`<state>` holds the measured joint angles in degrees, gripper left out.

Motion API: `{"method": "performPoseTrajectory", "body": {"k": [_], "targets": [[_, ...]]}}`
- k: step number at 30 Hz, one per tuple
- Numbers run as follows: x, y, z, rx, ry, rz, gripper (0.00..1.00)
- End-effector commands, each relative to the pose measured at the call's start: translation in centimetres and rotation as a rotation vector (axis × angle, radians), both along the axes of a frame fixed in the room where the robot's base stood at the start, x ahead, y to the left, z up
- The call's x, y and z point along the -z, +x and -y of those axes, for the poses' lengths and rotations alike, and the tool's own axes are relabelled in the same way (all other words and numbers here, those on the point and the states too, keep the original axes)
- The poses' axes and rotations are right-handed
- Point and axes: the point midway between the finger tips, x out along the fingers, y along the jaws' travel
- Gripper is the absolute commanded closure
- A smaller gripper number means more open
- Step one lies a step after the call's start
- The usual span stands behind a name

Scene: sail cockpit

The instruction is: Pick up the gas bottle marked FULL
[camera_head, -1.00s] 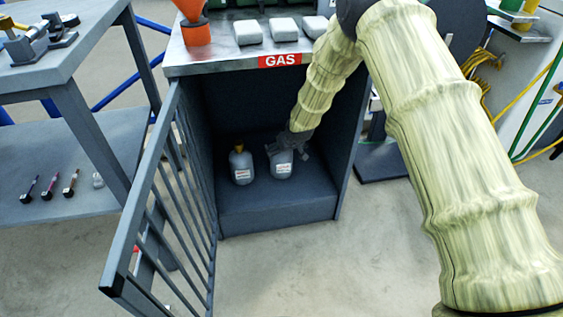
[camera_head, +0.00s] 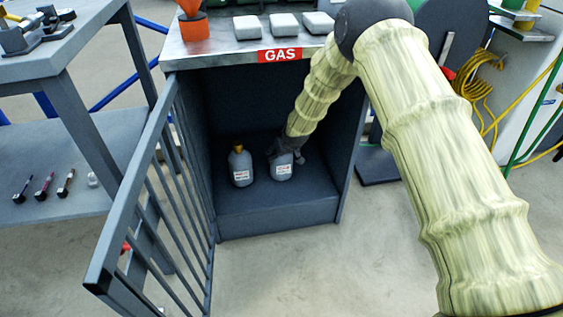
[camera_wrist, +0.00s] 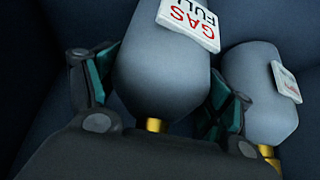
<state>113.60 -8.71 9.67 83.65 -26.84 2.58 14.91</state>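The grey gas bottle marked FULL (camera_wrist: 165,75) fills the middle of the wrist view, with a white label reading GAS FULL and a brass neck. My gripper (camera_wrist: 160,95) has one finger on each side of its upper body, and both pads appear to touch it. In the head view this bottle (camera_head: 282,172) stands upright on the cabinet floor, its top hidden by my gripper (camera_head: 286,156). A second grey bottle (camera_head: 241,170) with a yellow top stands to its left. It also shows close on the right in the wrist view (camera_wrist: 262,90), its label unreadable.
The dark cabinet (camera_head: 275,208) under the GAS sign (camera_head: 279,55) has side walls close around the bottles. Its barred door (camera_head: 150,190) stands open on the left. A workbench (camera_head: 75,75) is further left. The floor in front is clear.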

Motion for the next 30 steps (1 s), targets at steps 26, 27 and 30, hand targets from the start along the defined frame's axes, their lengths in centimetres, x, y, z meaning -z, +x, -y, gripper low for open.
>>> {"method": "performPoseTrajectory", "body": {"k": [26, 27, 30], "targets": [[-3.9, 0.1, 0.0, 0.000, 0.001, 0.003, 0.74], [-4.3, 0.0, -0.1, 0.000, 0.001, 0.002, 0.74], [-4.2, -1.8, -0.3, -0.003, -0.001, 0.001, 0.74]]}}
